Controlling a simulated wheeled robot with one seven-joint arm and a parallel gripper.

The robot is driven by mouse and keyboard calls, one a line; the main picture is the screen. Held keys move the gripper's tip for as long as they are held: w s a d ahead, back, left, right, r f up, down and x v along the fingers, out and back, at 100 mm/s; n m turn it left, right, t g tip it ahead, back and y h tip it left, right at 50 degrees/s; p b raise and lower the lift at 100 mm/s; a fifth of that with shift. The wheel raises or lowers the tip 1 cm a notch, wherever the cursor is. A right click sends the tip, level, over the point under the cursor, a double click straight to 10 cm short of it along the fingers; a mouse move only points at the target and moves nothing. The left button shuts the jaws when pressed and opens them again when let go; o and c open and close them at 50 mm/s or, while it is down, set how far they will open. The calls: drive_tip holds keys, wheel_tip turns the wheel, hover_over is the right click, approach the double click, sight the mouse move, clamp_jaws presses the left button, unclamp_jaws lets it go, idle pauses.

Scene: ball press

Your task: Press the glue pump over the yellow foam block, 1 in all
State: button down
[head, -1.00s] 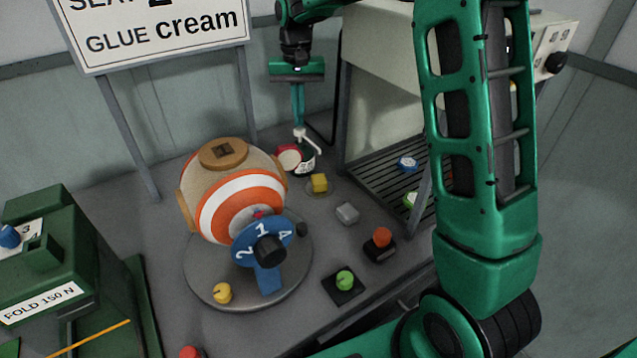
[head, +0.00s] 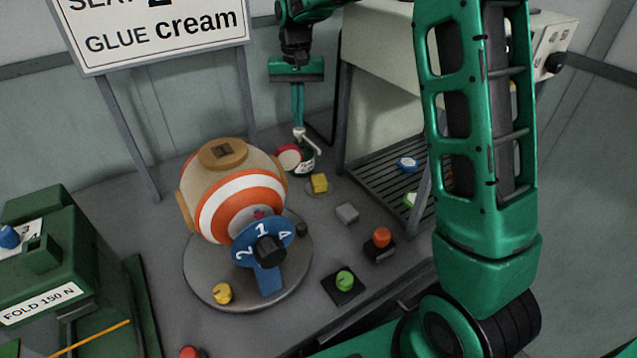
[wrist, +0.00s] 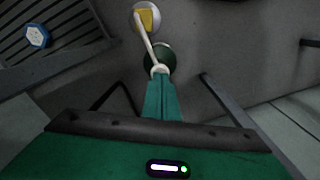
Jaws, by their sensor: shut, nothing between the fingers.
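The glue pump has a pale head and spout (head: 302,135) on a dark bottle (head: 304,165) near the back wall. The yellow foam block (head: 319,183) lies on a small round plate in front of the bottle. My gripper (head: 298,125) is shut and empty, pointing down, with its fingertips at the top of the pump head. In the wrist view, the shut fingertips (wrist: 160,75) meet the pump head, and the spout (wrist: 147,38) reaches over the foam block (wrist: 146,19). Part of the dark bottle (wrist: 160,58) is hidden below the pump head.
A large orange-and-white striped ball (head: 240,205) stands left of the pump, with a blue numbered dial (head: 263,242) in front. A slatted rack (head: 378,170) stands at right. A grey block (head: 347,213), a red button (head: 381,238) and a green button (head: 344,280) are nearer.

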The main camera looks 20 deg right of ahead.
drive_tip(key=shift+f, duration=0.2)
drive_tip(key=shift+f, duration=1.05)
drive_tip(key=shift+r, duration=1.2)
wheel_tip(320, 180, up, 6)
idle(0.5)
idle(0.3)
